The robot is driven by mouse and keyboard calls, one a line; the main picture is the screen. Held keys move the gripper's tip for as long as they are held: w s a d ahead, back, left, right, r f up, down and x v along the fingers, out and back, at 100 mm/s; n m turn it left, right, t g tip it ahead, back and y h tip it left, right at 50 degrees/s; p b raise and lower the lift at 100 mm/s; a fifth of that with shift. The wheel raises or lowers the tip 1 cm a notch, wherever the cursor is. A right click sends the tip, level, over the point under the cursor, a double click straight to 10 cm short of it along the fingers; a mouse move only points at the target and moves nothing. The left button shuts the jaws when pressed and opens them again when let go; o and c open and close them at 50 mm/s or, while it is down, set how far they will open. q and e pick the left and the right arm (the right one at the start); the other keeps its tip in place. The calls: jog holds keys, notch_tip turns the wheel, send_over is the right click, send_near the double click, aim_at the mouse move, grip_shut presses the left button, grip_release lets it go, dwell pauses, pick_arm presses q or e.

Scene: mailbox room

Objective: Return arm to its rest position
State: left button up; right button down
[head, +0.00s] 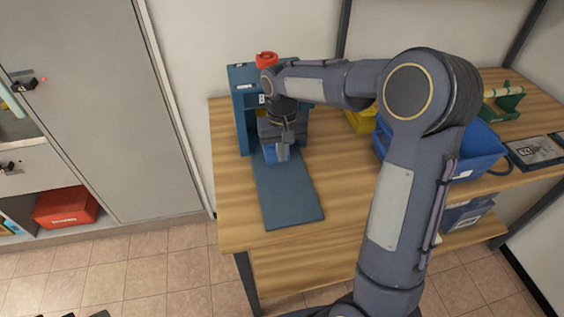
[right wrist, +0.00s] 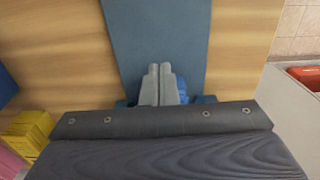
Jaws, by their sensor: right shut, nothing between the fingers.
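My right arm (head: 398,205) reaches from the lower right across the wooden table in the head view. My right gripper (head: 282,153) points down in front of the blue mailbox (head: 241,112), above the near end of its interior and the start of the blue mat (head: 288,195). In the right wrist view the two grey fingertips (right wrist: 160,70) are together with nothing between them, over the blue mat (right wrist: 155,30). A small blue item (head: 269,153) shows beside the gripper, partly hidden by it. My left gripper is not in view.
A red object (head: 266,60) sits on top of the mailbox. A blue bin (head: 480,150), a yellow bin (head: 360,121) and a green stand (head: 503,100) are on the table to the right. A grey cabinet (head: 90,90) stands at left. The table's front left is clear.

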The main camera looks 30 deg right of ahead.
notch_tip(320, 180, up, 4)
jog(key=shift+s+r, duration=0.15)
jog(key=s+r+t+y, duration=0.2)
jog(key=s+r+t, duration=0.15)
jog(key=s, duration=1.05)
jog(key=s+a+f+t+y, duration=0.1)
jog(key=s+a, duration=0.1)
jog(key=s, duration=0.3)
jog(key=s+a+f+n+t, duration=0.1)
jog(key=s+a, duration=0.1)
jog(key=s, duration=0.3)
jog(key=shift+s+a+f+y, duration=0.4)
jog(key=c, duration=2.1)
grip_release()
